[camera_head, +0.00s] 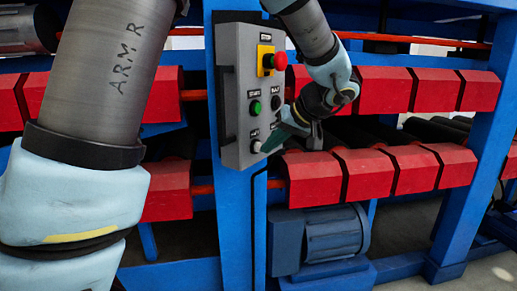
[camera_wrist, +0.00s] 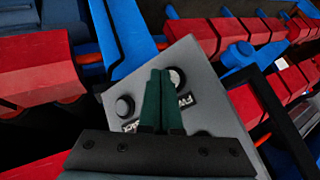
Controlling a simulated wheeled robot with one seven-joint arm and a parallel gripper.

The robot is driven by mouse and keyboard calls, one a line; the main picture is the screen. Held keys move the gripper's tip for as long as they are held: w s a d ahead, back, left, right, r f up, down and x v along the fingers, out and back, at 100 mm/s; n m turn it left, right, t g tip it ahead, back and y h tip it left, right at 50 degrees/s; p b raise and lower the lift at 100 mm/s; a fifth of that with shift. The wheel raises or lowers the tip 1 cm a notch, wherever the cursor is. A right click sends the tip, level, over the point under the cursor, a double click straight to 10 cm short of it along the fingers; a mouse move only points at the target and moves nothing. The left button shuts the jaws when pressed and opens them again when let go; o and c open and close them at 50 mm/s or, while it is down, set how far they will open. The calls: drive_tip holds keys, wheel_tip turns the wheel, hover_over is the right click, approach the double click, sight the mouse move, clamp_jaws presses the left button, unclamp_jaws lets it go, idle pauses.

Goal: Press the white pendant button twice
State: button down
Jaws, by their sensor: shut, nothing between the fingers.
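The grey control panel (camera_head: 236,75) is fixed to a blue post. Its white button (camera_head: 256,146) is at the lower left of the face, and it also shows in the wrist view (camera_wrist: 178,77) as a pale disc in a dark ring. My gripper (camera_head: 268,147) is shut and empty, with its green fingers pointing at that button from the right. In the wrist view the fingertips (camera_wrist: 160,72) are just left of the white button and partly overlap its edge. I cannot tell whether they touch it.
The panel also has a red mushroom button (camera_head: 279,61) on a yellow plate, a green button (camera_head: 255,108) and a black button (camera_head: 275,102). Red blocks (camera_head: 385,88) line the conveyor, with a blue motor (camera_head: 337,235) below.

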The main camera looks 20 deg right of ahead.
drive_tip(key=shift+w+a+b, duration=0.3)
drive_tip(key=shift+w+b, duration=0.05)
drive_tip(key=shift+w, duration=0.05)
idle(0.6)
idle(0.3)
drive_tip(key=shift+s+d+b, duration=0.35)
drive_tip(key=shift+s+d, duration=0.2)
drive_tip(key=shift+s, duration=0.15)
drive_tip(key=shift+s+d, duration=0.1)
drive_tip(key=s+d, duration=0.1)
drive_tip(key=s, duration=0.1)
drive_tip(key=s+d+b, duration=0.1)
drive_tip(key=d, duration=0.1)
drive_tip(key=shift+s, duration=0.4)
idle(2.4)
